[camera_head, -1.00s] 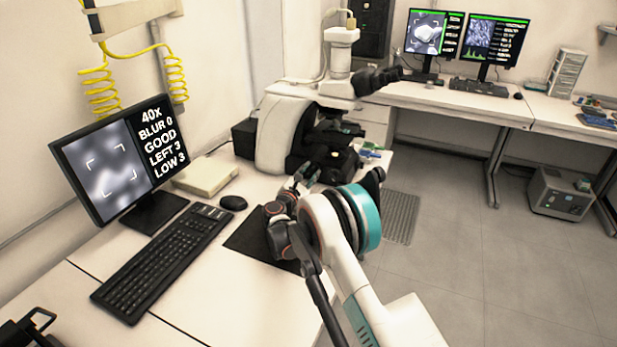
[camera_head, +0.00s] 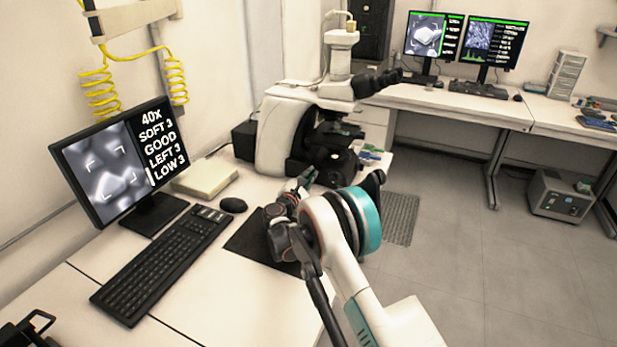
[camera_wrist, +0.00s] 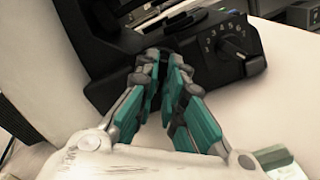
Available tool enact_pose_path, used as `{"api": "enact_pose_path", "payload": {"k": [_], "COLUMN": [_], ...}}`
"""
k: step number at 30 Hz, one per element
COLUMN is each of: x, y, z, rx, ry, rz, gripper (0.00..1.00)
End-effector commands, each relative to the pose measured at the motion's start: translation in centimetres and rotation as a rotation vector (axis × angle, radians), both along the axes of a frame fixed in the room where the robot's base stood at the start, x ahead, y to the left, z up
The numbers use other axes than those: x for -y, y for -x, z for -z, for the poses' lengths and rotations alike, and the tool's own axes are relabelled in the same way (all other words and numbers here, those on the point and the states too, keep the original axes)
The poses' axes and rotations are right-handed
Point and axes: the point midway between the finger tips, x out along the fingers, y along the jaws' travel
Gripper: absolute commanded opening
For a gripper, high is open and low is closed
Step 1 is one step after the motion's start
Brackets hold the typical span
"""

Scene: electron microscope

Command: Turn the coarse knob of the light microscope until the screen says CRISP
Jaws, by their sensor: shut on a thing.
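The light microscope (camera_head: 285,130) stands on the bench, white and black with twin eyepieces. In the wrist view its dark base (camera_wrist: 125,40) fills the top, with a numbered dial (camera_wrist: 232,45) at the right. My gripper (camera_wrist: 165,58) is at the side of the base, its teal-backed fingers close together and shut on the coarse knob, which the fingertips mostly hide. In the head view my arm hides much of the gripper (camera_head: 303,182). The screen (camera_head: 120,160) beside the keyboard reads 40X, SOFT 3, GOOD, LEFT 3, LOW 3, with a softly blurred picture.
A keyboard (camera_head: 160,262), a mouse (camera_head: 233,205) and a pale box (camera_head: 205,180) lie left of my arm. A dark mat (camera_head: 250,245) lies under it. Small coloured items (camera_head: 372,152) lie right of the microscope. Two more monitors (camera_head: 465,40) stand on the back bench.

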Motion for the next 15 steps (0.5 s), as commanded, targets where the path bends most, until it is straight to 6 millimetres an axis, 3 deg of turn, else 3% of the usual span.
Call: {"api": "enact_pose_path", "payload": {"k": [5,6,8,15], "x": [0.02,0.02,0.02,0.01], "y": [0.03,0.03,0.03,0.01], "z": [0.05,0.05,0.05,0.03], "rx": [-0.001,-0.001,-0.001,0.0], "ry": [0.0,0.001,0.001,0.001], "rz": [0.001,0.001,0.001,0.0], "gripper": [0.0,0.14,0.27,0.29]}}
